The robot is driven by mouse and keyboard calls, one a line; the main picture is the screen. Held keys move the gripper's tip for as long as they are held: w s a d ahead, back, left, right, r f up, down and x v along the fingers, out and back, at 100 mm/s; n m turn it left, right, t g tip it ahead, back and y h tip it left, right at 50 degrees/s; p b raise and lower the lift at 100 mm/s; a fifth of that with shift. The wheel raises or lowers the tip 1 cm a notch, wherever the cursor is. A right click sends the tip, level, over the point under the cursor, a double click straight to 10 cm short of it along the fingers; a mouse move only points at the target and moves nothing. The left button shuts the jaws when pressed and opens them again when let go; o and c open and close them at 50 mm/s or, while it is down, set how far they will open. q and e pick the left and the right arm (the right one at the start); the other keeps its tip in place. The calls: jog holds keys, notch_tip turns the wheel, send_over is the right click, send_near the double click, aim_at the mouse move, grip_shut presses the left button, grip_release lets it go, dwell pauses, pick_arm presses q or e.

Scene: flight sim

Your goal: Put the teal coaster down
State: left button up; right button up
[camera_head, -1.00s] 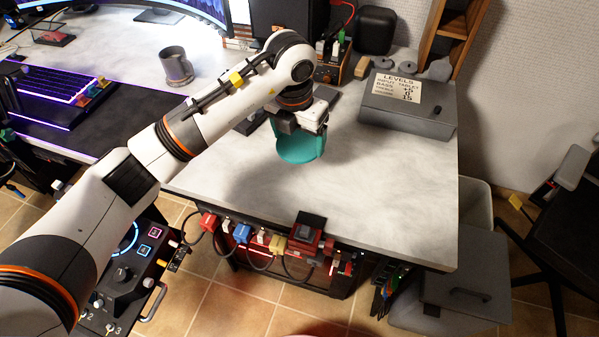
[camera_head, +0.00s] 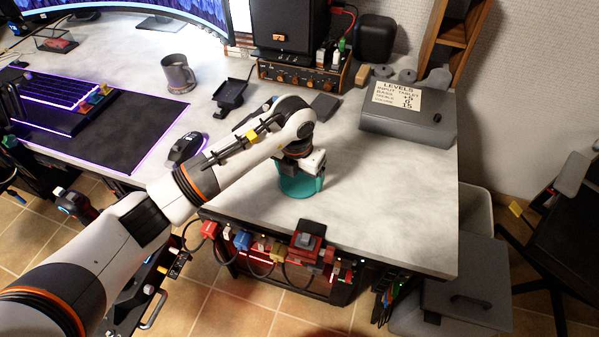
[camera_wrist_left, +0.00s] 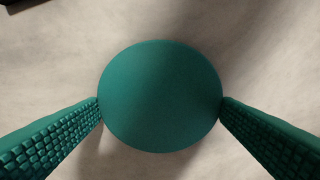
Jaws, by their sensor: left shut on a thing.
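The teal coaster (camera_head: 300,187) is a round flat disc near the front of the grey desktop in the head view. My left gripper (camera_head: 302,172) points down at it, with its teal fingers at the coaster's sides. In the left wrist view, the coaster (camera_wrist_left: 160,97) sits between the two textured fingers, which touch its left and right edges. The gripper is shut on it. The grey surface lies beneath; I cannot tell whether the coaster touches it. My right gripper is not in view.
The desktop (camera_head: 390,215) is clear to the right of the coaster. A grey box with a LEVELS note (camera_head: 408,107) stands at the back right. A mouse (camera_head: 186,147) and a mug (camera_head: 176,74) are to the left. Coloured plugs (camera_head: 242,240) line the front edge.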

aim_at(297, 185)
pick_arm(q)
jog(key=shift+f, duration=0.2)
jog(key=o, duration=0.8)
jog(key=shift+r, duration=0.1)
jog(key=shift+o, duration=0.2)
notch_tip(297, 185, up, 12)
jog(key=s, duration=0.1)
jog(key=shift+a, duration=0.4)
jog(key=shift+s+d, duration=0.1)
jog(key=shift+s, duration=0.05)
